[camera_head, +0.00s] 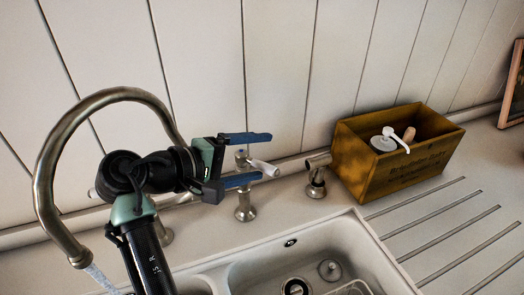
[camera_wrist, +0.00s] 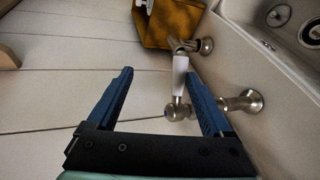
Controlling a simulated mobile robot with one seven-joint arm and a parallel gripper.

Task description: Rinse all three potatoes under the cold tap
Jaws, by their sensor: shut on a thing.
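The cold tap (camera_head: 243,204) stands behind the sink, with a blue mark on its top and a white lever (camera_head: 264,168) pointing right. In the wrist view the white lever (camera_wrist: 180,78) shows between the fingers, closer to the right one. The fingers look well apart; contact on the left one cannot be made out. Water (camera_head: 99,277) runs from the tall curved spout (camera_head: 48,170) at left. No potato can be made out in either view.
The white sink (camera_head: 352,240) lies in front, with a round drain (camera_head: 295,287) and a wire piece (camera_head: 352,288). A short metal fitting (camera_head: 317,176) stands right of the tap. A wooden box (camera_head: 405,170) holds a white pump bottle (camera_head: 384,143). The grooved drainboard (camera_head: 450,222) is clear.

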